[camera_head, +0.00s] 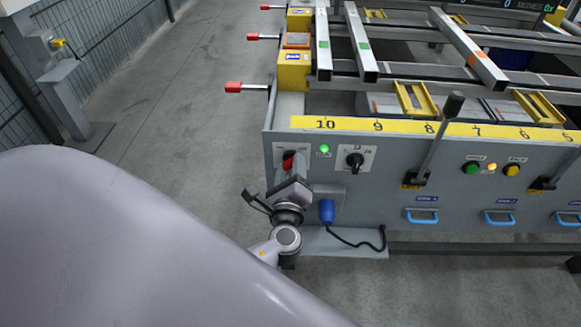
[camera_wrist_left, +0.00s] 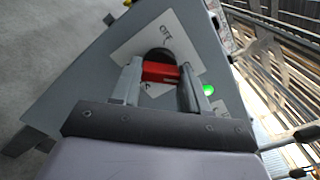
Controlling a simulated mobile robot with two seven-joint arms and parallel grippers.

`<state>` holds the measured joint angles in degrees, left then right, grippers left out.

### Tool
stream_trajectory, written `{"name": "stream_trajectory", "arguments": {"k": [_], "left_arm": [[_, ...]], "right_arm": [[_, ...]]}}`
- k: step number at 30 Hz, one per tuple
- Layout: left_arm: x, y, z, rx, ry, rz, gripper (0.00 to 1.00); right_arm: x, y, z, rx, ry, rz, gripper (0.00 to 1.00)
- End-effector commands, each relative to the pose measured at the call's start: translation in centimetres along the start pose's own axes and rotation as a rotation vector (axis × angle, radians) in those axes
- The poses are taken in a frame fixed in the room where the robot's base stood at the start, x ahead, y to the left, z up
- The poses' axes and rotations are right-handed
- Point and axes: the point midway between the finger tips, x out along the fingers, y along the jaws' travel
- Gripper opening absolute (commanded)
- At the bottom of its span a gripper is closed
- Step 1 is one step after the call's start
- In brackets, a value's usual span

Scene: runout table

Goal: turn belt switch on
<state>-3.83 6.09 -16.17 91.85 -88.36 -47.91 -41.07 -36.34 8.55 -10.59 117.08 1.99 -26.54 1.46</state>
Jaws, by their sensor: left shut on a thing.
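The belt switch (camera_wrist_left: 160,72) is a red handle on a dark round base, set on a white plate at the left end of the grey front panel. In the head view its red part (camera_head: 288,160) shows just above my left gripper (camera_head: 292,170). In the left wrist view my left gripper (camera_wrist_left: 160,82) has one finger on each side of the red handle and is shut on it. A green lamp (camera_head: 324,149) is lit to the right of the switch, and also shows in the left wrist view (camera_wrist_left: 208,89). My right gripper is not in view.
A black rotary knob (camera_head: 355,160) sits right of the lamp. A blue plug-like part (camera_head: 327,210) with a black cable hangs below. A black-knobbed lever (camera_head: 436,135) rises from the panel farther right. Open floor (camera_head: 170,110) lies to the left.

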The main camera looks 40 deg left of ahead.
Motion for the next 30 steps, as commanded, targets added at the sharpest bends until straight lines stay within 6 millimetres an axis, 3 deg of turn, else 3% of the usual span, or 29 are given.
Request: {"name": "stream_trajectory", "arguments": {"k": [5, 6, 8, 19, 30], "left_arm": [[0.1, 0.0, 0.1, 0.005, -0.004, -0.002, 0.14], [0.1, 0.0, 0.1, 0.005, -0.004, -0.002, 0.51], [0.1, 0.0, 0.1, 0.005, -0.004, -0.002, 0.70], [-0.5, 0.0, 0.0, 0.002, 0.000, 0.000, 0.70], [-5.8, 0.1, 0.0, 0.002, -0.001, 0.000, 0.70]], "right_arm": [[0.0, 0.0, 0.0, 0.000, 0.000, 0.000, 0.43], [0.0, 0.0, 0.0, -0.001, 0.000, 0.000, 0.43], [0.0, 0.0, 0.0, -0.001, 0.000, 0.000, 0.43], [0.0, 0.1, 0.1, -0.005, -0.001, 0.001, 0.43], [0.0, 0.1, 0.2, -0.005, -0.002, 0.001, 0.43]]}}
